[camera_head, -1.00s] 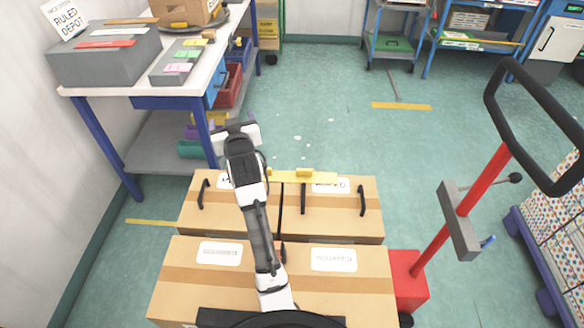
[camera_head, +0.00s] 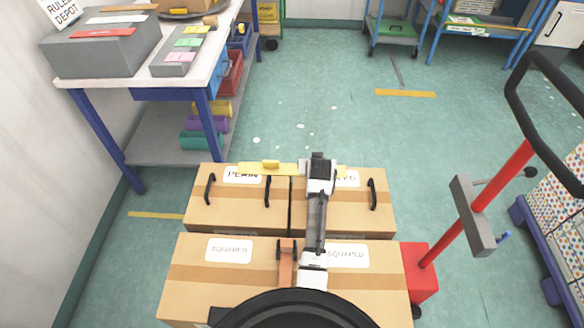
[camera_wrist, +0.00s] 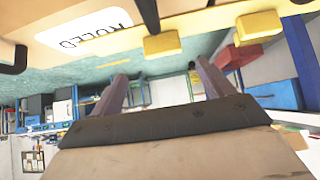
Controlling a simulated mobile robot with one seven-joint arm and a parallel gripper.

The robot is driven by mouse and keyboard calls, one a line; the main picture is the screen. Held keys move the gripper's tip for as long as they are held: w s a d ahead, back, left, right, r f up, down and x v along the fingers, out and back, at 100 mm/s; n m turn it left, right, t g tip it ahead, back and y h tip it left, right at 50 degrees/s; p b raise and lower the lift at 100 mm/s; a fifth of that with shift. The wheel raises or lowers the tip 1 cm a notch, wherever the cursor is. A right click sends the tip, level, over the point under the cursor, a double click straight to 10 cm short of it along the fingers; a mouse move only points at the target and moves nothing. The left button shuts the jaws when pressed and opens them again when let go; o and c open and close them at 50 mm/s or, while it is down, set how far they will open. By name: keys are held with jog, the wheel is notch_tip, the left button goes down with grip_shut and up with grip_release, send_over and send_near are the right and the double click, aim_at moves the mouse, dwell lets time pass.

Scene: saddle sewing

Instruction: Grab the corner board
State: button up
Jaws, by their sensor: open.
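The corner board (camera_head: 252,168) is a yellow strip with a raised yellow block, lying across the far top edges of the two back cartons. My arm partly covers its right part. My gripper (camera_head: 318,160) is over the far edge of the right back carton, by the strip. In the wrist view, the strip (camera_wrist: 205,20) and two yellow blocks run across the top, beyond the fingertips. My gripper (camera_wrist: 162,75) is open, with nothing between its two fingers. Whether it touches the strip cannot be told.
Back cartons (camera_head: 225,212) with black handles stand behind front cartons (camera_head: 190,285). A red post with a black handle (camera_head: 520,160) rises at right. A table (camera_head: 200,75) with grey boxes stands at left.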

jog(key=shift+a+p+x, duration=0.15)
jog(key=shift+p+x, duration=0.1)
jog(key=shift+x, duration=1.35)
jog(key=shift+a+p+x, duration=0.15)
jog(key=shift+p+x, duration=0.1)
jog(key=shift+x, duration=1.35)
jog(key=c, duration=1.2)
